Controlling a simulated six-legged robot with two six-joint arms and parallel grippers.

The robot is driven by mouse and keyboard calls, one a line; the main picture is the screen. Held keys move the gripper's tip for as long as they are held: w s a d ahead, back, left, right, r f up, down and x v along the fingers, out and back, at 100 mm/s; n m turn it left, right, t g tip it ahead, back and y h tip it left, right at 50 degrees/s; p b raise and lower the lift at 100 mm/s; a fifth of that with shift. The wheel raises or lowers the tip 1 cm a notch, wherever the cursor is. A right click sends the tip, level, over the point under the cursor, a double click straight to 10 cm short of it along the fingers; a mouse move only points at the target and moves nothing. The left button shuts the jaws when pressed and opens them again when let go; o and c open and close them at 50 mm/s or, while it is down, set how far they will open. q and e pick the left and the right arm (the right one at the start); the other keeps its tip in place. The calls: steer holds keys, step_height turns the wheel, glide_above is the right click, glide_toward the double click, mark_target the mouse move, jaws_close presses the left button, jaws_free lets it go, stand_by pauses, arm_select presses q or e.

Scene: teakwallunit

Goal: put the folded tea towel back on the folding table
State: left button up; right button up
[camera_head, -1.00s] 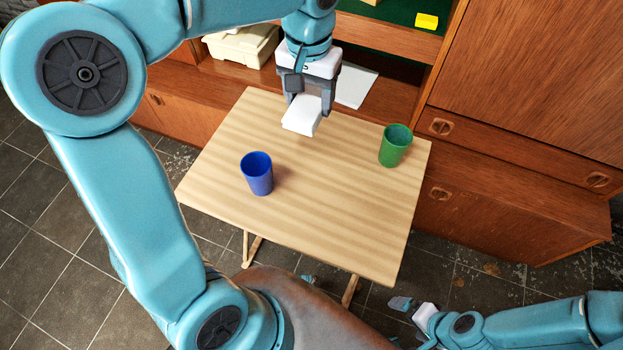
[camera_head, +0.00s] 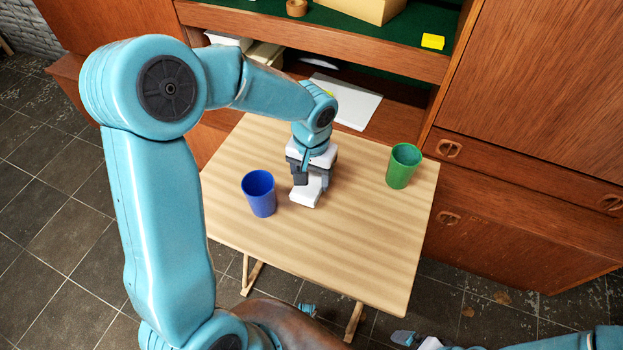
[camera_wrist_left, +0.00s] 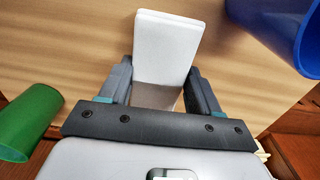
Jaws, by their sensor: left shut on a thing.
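The folded tea towel (camera_head: 307,192) is a small white slab, low over the middle of the folding table (camera_head: 330,250). My left gripper (camera_head: 308,180) points down and is shut on it. In the left wrist view the towel (camera_wrist_left: 167,48) sticks out from between the two fingers (camera_wrist_left: 160,92) of the gripper. It is at or just above the tabletop; I cannot tell whether it touches. Part of it is hidden by the jaws. My right gripper (camera_head: 405,338) shows only partly at the bottom edge, and its jaws are unclear.
A blue cup (camera_head: 259,194) stands on the table close to the left of the towel. A green cup (camera_head: 403,166) stands at the right back of the table. The wooden wall unit (camera_head: 520,190) is behind. The front of the tabletop is clear.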

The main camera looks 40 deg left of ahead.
arm_select(q)
steer(key=shift+f, duration=0.75)
steer(key=o, duration=0.6)
steer(key=shift+f, duration=0.2)
steer(key=o, duration=0.4)
steer(key=shift+r, duration=0.1)
